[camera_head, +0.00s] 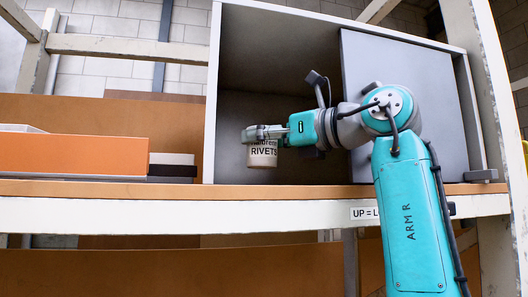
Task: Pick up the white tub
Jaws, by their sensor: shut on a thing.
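The white tub (262,157) has dark lettering with the word "RIVETS" on its side. It stands upright in front of the open left part of a grey cabinet. My gripper (262,133) is shut on the tub near its top, and the fingers cover its upper edge. The tub's bottom appears a little above the shelf board, with the dark cabinet inside behind it. My teal arm reaches in from the right.
The grey cabinet (280,60) has a pale frame and a grey panel (375,70) over its right part. An orange box (85,152) lies to the left on the shelf (110,189). A white upright post (485,90) stands close on the right of my arm.

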